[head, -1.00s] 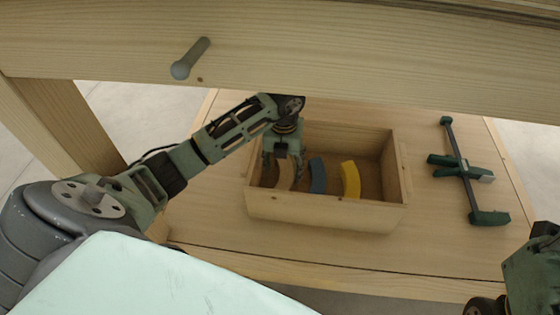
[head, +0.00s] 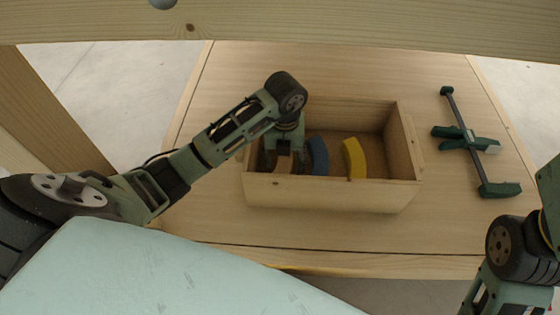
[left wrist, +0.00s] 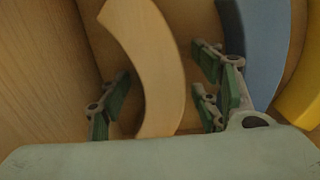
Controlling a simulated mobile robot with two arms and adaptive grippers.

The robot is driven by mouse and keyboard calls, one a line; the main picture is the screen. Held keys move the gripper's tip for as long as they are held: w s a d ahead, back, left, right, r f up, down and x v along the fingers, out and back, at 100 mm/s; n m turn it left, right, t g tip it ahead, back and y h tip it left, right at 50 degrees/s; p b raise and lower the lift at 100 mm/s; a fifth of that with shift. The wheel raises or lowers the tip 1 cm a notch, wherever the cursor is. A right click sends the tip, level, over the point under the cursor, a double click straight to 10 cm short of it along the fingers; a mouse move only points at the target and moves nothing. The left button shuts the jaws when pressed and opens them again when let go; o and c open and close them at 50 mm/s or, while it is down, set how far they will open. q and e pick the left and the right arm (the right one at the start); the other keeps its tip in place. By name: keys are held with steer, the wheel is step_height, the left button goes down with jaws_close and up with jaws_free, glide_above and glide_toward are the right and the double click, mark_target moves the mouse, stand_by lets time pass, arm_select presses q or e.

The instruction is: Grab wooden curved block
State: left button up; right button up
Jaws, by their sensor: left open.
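The wooden curved block (left wrist: 155,65) lies in the left part of the wooden box (head: 330,194). In the left wrist view it runs between the fingers of my left gripper (left wrist: 160,105), which is open with fingers on both sides of it. In the head view the left gripper (head: 283,158) reaches down into the box, and only a small part of the wooden block (head: 284,164) shows beneath it. A blue curved block (head: 318,156) is just right of the gripper, close to its right fingers in the left wrist view (left wrist: 262,45).
A yellow curved block (head: 355,158) stands further right in the box. A green and black clamp (head: 468,138) lies on the table (head: 330,75) right of the box. A wooden beam (head: 300,28) crosses above. My right arm shows at the lower right, its fingers not visible.

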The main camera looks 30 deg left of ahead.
arm_select(q)
steer(key=shift+c, duration=0.5)
steer(key=c, duration=1.3)
jaws_close()
steer(key=shift+r, duration=0.15)
